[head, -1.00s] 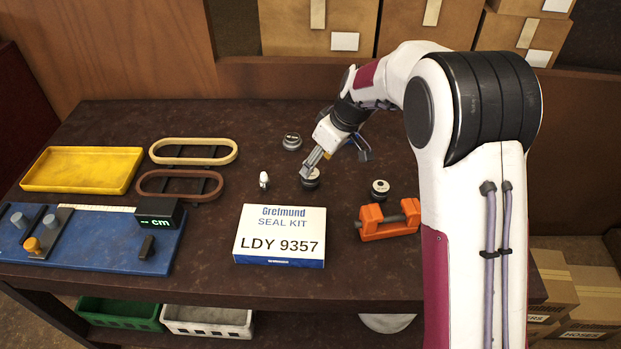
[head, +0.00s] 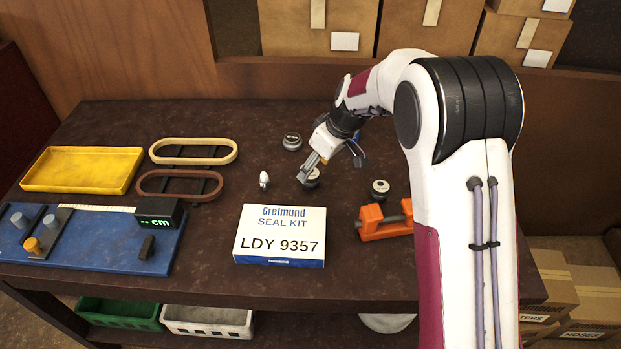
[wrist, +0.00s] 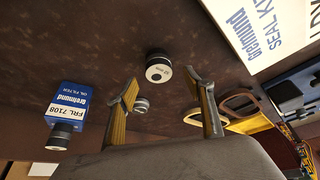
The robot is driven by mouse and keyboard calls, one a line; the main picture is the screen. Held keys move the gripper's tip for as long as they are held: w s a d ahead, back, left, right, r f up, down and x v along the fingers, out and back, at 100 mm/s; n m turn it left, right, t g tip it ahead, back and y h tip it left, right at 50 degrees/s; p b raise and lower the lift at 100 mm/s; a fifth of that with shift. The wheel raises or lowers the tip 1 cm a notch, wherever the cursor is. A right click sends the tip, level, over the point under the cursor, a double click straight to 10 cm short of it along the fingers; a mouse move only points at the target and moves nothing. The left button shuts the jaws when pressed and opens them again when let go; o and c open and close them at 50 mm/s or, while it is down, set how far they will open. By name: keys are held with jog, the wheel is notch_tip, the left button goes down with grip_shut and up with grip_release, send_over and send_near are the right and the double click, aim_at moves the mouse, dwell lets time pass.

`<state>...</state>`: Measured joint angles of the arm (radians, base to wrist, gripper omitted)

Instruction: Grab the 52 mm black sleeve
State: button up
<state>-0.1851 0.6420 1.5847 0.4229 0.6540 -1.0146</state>
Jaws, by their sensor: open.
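A short round black sleeve with a pale top (head: 311,180) stands upright on the dark bench, just beside and partly behind my gripper (head: 311,167). In the wrist view a black sleeve with a pale printed top (wrist: 158,68) stands beyond my open gripper (wrist: 165,98). It lies between the lines of the fingers and is apart from them. Its print is too small to read surely. Similar round parts stand at the back (head: 292,141) and by the orange clamp (head: 380,188). I cannot tell their sizes.
A seal kit box (head: 280,235) lies in front of the sleeve. A small white-topped item (head: 264,180) stands left of it. An orange clamp (head: 385,222) is at right. A blue oil filter box (wrist: 68,108) shows in the wrist view. Bare bench surrounds the sleeve.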

jog(key=shift+f, duration=0.1)
jog(key=shift+x, duration=2.55)
jog(key=shift+d, duration=0.1)
jog(key=shift+w, duration=0.1)
grip_shut()
jog(key=shift+r, duration=0.25)
jog(key=shift+r, duration=4.85)
